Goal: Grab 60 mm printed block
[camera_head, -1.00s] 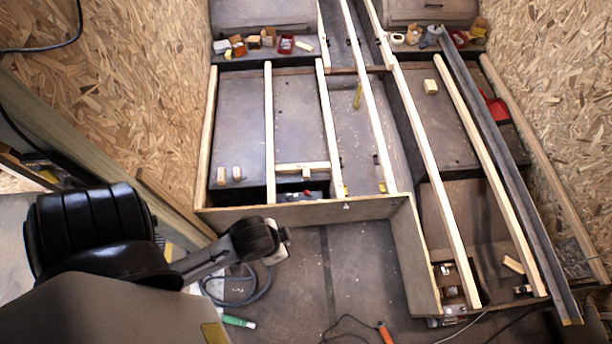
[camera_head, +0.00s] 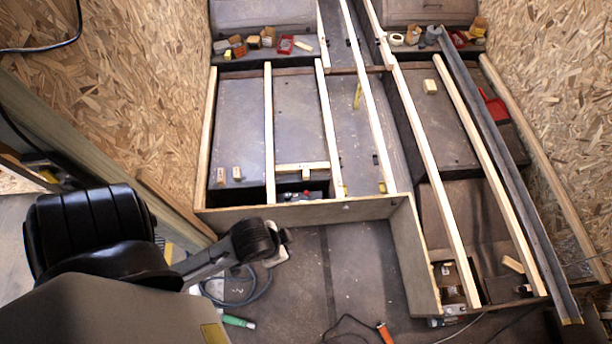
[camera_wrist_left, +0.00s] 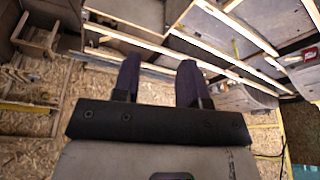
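Two small pale wooden blocks stand side by side in the left compartment of the wooden frame in the head view, one block (camera_head: 221,175) left of the other block (camera_head: 237,173). Another pale block (camera_head: 430,87) lies on the right-hand panel. I cannot read any print or size on them. My left gripper (camera_head: 279,245) is over the floor in front of the frame, apart from all these blocks. In the left wrist view its two dark fingers (camera_wrist_left: 160,68) are spread, with nothing between them. My right gripper is not in view.
Wooden battens and the frame's front board (camera_head: 300,214) lie between my left gripper and the compartments. Small boxes (camera_head: 252,42) stand on the back ledge. A cable, a green tube (camera_head: 238,321) and an orange-handled tool (camera_head: 385,333) lie on the floor.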

